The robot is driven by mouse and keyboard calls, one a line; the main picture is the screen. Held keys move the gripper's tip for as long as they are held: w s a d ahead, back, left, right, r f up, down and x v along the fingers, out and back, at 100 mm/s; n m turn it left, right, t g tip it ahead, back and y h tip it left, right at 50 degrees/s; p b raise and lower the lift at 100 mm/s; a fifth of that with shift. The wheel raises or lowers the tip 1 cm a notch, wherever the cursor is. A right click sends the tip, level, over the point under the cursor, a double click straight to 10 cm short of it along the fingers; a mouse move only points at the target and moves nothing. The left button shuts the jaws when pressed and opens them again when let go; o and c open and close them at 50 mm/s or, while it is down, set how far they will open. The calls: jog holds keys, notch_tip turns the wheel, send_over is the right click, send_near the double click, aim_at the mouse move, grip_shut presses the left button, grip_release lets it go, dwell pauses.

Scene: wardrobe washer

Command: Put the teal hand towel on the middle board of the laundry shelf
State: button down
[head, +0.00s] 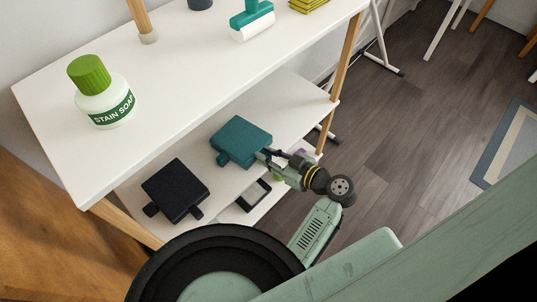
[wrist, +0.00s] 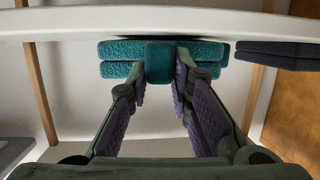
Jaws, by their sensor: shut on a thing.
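The teal hand towel (head: 241,141), a folded block with a protruding tab, is at the middle board (head: 290,112) of the laundry shelf, under the top board's front edge. My gripper (head: 264,155) reaches in from the right and is shut on the tab. In the wrist view the towel (wrist: 112,68) shows its tab between the two fingers of my gripper (wrist: 160,72). That view looks upside down, with the white board edge (wrist: 70,27) right against the towel. Whether the towel's full weight rests on the board I cannot tell.
A black folded cloth (head: 175,188) lies on the same board, left of the towel; it also shows in the wrist view (wrist: 280,54). Wooden posts (head: 347,58) flank the shelf.

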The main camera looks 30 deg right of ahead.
jog(key=shift+a+f+b, duration=0.1)
jog(key=shift+f+b, duration=0.6)
jog(key=shift+f, duration=0.2)
jog(key=c, duration=1.4)
grip_release()
jog(key=shift+o, duration=0.2)
jog(key=shift+w+r+p, duration=0.1)
jog(key=shift+r+p, duration=3)
jog(key=shift+r, duration=2.2)
jog(key=p+v, duration=0.1)
jog(key=v, duration=1.1)
jog(key=shift+p, duration=0.35)
